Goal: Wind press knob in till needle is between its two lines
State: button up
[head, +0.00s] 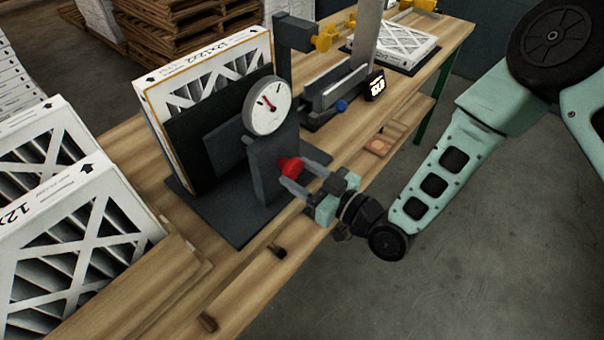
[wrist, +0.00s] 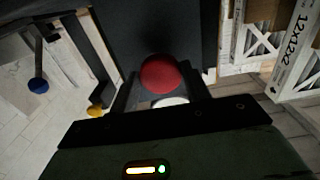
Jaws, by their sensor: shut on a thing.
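The press (head: 270,165) is a dark grey block on a dark base plate, with a dark plate against a boxed filter (head: 210,75). A round white gauge (head: 267,106) with a red needle sits on top of it. The needle points to the upper left; its two lines are too small to make out. The red press knob (head: 291,165) is on the press's near side. My gripper (head: 303,174) is shut on the knob, one finger on each side. In the wrist view the red knob (wrist: 160,75) shows between the fingers.
White boxed filters (head: 60,230) stand at the left of the wooden bench (head: 170,290). Another filter (head: 395,45) lies at the far end. A blue knob (head: 341,105), a yellow knob (head: 324,41) and a small display (head: 375,86) are behind the press. The floor at right is clear.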

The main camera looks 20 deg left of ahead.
dwell(0.4)
jog(key=o, duration=1)
jog(key=shift+s+d+f+b, duration=0.1)
jog(key=shift+s+d+b, duration=0.15)
jog(key=shift+d, duration=0.3)
jog(key=b+v, duration=0.2)
jog(key=v, duration=1.4)
jog(key=shift+d, duration=0.15)
